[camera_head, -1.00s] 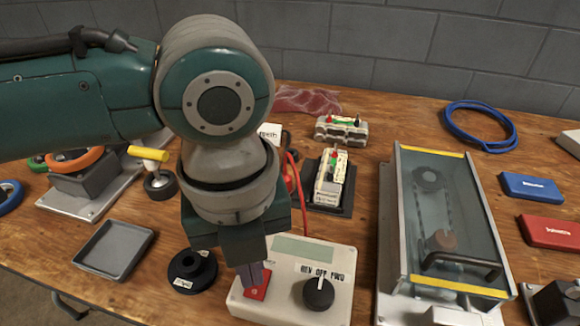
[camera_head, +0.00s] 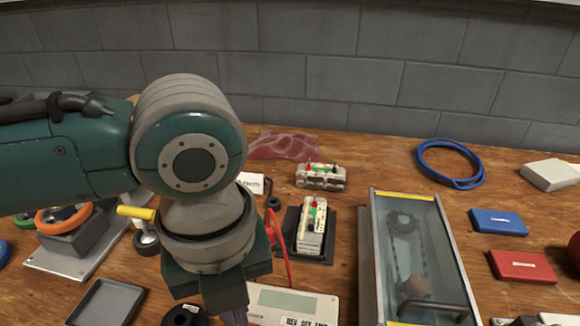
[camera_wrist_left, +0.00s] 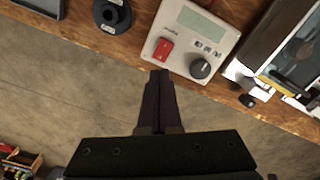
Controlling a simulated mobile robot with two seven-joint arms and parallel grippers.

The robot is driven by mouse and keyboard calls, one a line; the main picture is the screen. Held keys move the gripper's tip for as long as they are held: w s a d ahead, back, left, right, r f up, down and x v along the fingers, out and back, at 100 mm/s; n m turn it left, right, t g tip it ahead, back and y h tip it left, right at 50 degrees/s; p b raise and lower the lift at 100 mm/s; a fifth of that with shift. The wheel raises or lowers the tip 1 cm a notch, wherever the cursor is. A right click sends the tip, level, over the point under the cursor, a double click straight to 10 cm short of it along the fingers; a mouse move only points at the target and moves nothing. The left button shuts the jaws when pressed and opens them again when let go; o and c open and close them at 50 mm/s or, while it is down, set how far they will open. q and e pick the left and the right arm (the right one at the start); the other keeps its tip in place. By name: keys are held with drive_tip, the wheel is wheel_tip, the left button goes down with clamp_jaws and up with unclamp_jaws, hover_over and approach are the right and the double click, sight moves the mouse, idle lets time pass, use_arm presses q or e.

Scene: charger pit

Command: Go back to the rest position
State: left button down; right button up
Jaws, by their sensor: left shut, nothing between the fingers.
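My left arm comes in from the left in the head view and hangs down over the bench. Its gripper shows in the wrist view (camera_wrist_left: 160,78), shut and empty, with its fingertips by the front edge of the grey control box (camera_wrist_left: 212,40). The box has a red switch (camera_wrist_left: 163,49), a black knob (camera_wrist_left: 201,68) and a small display. I cannot tell how high the fingertips are above it. In the head view the box (camera_head: 325,303) is cut by the bottom edge, and the fingertips are near that edge. My right gripper is out of view.
A clear-topped case (camera_head: 372,250) stands right of the box, and a charger with a battery (camera_head: 312,228) behind it. A grey tray (camera_head: 105,303) and black spool (camera_wrist_left: 110,14) lie left. A blue cable (camera_head: 450,165) is at the back right. Open floor (camera_wrist_left: 60,90) lies before the bench.

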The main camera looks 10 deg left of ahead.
use_arm(q)
drive_tip(key=s+d+r+n+t+h+p, duration=0.1)
drive_tip(key=s+d+r+n+h+p, duration=0.15)
drive_tip(key=r+n, duration=0.3)
drive_tip(key=s+d+r+n+t+h+p, duration=0.1)
drive_tip(key=s+d+r+n+h+p, duration=0.1)
drive_tip(key=s+d+r+n+p, duration=0.35)
drive_tip(key=s+a+r+n+t+y+p, duration=0.1)
drive_tip(key=s+a+r+n+y+p, duration=0.1)
drive_tip(key=a+n, duration=0.7)
drive_tip(key=s+a+r+n+t+y+p, duration=0.1)
drive_tip(key=s+a+r+n+y+p, duration=0.1)
drive_tip(key=a+n, duration=0.6)
wheel_tip(320, 180, up, 38)
drive_tip(key=p, duration=3.7)
drive_tip(key=shift+a, duration=0.15)
drive_tip(key=shift+s, duration=0.1)
